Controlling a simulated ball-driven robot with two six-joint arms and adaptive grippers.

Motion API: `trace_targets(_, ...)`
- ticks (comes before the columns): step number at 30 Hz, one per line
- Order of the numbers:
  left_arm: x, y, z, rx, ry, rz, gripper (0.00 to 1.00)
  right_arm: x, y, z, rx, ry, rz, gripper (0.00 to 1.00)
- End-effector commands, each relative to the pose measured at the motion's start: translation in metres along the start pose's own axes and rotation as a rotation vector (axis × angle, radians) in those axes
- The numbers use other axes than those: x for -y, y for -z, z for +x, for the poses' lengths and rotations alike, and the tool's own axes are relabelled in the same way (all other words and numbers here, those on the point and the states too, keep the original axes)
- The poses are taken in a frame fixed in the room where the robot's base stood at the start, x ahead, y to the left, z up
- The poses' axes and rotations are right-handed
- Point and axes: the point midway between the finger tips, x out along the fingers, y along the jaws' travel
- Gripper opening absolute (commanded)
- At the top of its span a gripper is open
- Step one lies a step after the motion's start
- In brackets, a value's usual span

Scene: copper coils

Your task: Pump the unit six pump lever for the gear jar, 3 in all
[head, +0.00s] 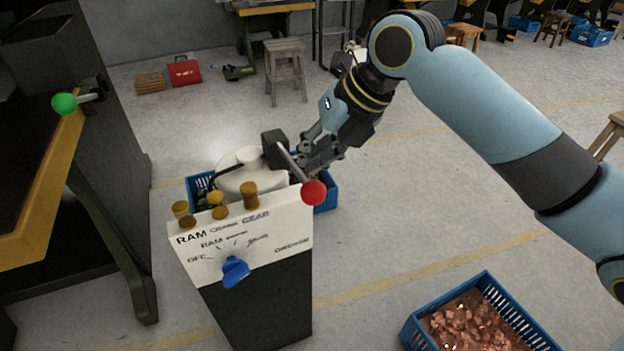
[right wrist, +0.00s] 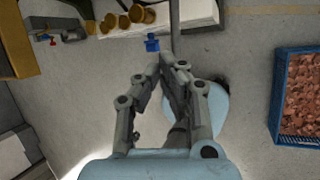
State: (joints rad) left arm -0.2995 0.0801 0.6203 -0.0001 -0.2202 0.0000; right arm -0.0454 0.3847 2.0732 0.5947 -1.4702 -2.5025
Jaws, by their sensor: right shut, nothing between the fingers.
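The pump unit (head: 255,295) is a dark cabinet with a white top panel lettered RAM, CRANK, GEAR and GREASE. A blue selector knob (head: 235,270) is on its front; I cannot tell exactly which label it points at. The pump lever (head: 290,162) is a grey rod running from a black block to a red ball (head: 314,192) at the panel's right end. My right gripper (head: 309,163) is shut and empty, close beside the rod; whether they touch is unclear. Its shut fingertips show in the right wrist view (right wrist: 168,64). My left gripper is out of view.
Several brass-coloured caps (head: 217,205) stand along the panel's top. A white vessel (head: 247,172) is behind it, by a blue crate (head: 328,192). A crate of copper pieces (head: 412,335) is at the lower right. A green-ball lever (head: 64,103) is on the left bench.

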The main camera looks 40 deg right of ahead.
Motion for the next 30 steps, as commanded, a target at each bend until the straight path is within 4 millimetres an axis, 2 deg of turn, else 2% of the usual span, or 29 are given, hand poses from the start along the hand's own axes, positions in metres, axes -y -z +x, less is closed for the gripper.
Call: trace_targets(30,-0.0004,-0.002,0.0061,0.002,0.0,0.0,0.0,0.0043,0.0045,0.008,0.0,0.0,0.0,0.0)
